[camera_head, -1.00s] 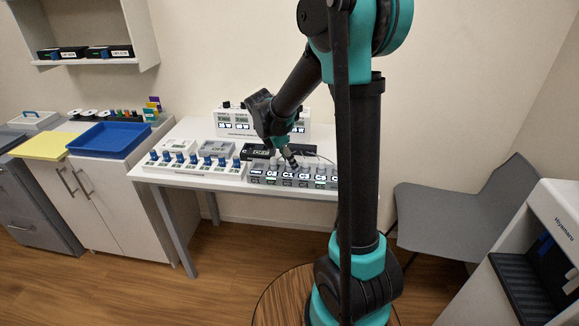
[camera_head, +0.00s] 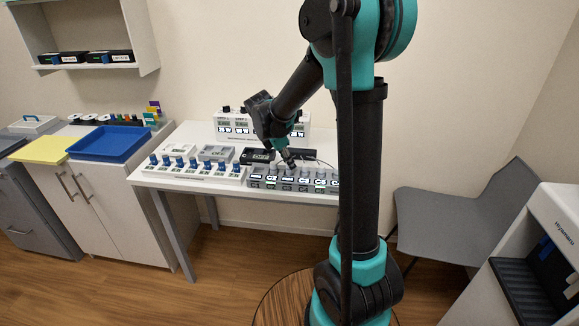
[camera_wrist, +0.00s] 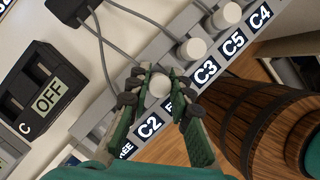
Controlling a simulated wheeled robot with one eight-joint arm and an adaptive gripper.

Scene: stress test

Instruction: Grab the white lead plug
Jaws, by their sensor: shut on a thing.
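The white lead plug (camera_wrist: 160,84) is between the fingertips of my gripper (camera_wrist: 157,88) in the wrist view. The fingers are closed against its sides, and its lower part is hidden. It sits over the grey socket strip, by the labels C2 and FREE; I cannot tell whether it is still seated. Other white plugs (camera_wrist: 192,48) stand in the strip by C3 and C5, with grey cables. In the head view my gripper (camera_head: 289,162) is over the back of the grey socket strip (camera_head: 296,185) on the white table (camera_head: 180,133).
A black box reading OFF (camera_wrist: 42,92) is beside the strip. A white strip with blue knobs (camera_head: 195,172) is left of it. A display unit (camera_head: 237,126) is behind. A wooden barrel (camera_wrist: 262,115) stands below the table edge. A grey chair (camera_head: 445,215) is at right.

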